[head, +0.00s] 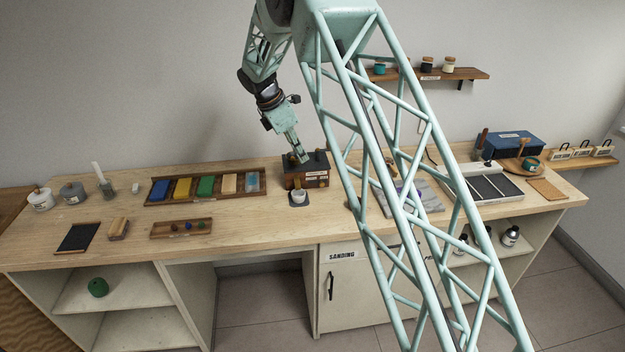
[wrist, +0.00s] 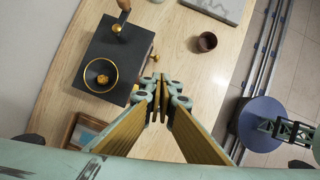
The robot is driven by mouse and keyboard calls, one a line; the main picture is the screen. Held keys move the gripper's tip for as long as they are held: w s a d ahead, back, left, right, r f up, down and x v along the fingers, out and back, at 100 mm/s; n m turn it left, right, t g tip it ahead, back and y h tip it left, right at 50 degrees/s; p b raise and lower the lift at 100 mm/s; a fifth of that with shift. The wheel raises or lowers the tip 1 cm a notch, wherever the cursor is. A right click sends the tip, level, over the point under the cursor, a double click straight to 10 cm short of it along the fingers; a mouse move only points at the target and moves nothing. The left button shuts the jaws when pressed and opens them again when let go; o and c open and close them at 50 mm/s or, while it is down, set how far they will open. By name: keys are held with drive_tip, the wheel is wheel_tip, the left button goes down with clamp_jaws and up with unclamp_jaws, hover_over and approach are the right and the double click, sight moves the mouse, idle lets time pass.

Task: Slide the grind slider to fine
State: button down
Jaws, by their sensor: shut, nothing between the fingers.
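A grinder (head: 306,175), a wooden box with a dark top, stands at the middle of the bench. In the wrist view its dark top (wrist: 128,66) shows a gold-rimmed round opening (wrist: 99,74) and a wooden-handled crank. A small dark and brass piece (wrist: 154,57) sticks out from its side near my fingertips; I cannot tell whether it is the grind slider. The slider's setting cannot be read. My gripper (wrist: 160,84) is shut and empty, beside the grinder's edge in the wrist view. In the head view my gripper (head: 304,160) overlaps the grinder's top; contact cannot be told.
A small cup (head: 299,198) stands in front of the grinder. A wooden tray of coloured blocks (head: 263,186) lies to its left. A grey slab (head: 428,197) and a dark-lined tray (head: 490,187) are to the right. The bench front is mostly clear.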

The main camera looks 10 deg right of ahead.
drive_tip(key=shift+w+a+f, duration=0.4)
drive_tip(key=shift+f, duration=0.25)
drive_tip(key=shift+d+f, duration=0.1)
drive_tip(key=shift+f, duration=0.05)
approach(322, 183)
drive_tip(key=f, duration=0.5)
drive_tip(key=shift+w+d+f, duration=0.2)
drive_tip(key=shift+d, duration=0.1)
drive_tip(key=shift+w+d+f, duration=0.15)
drive_tip(key=shift+d+f, duration=0.4)
drive_tip(key=shift+d+f, duration=0.15)
drive_tip(key=shift+d, duration=0.4)
drive_tip(key=shift+d+f, duration=0.15)
drive_tip(key=shift+d, duration=0.35)
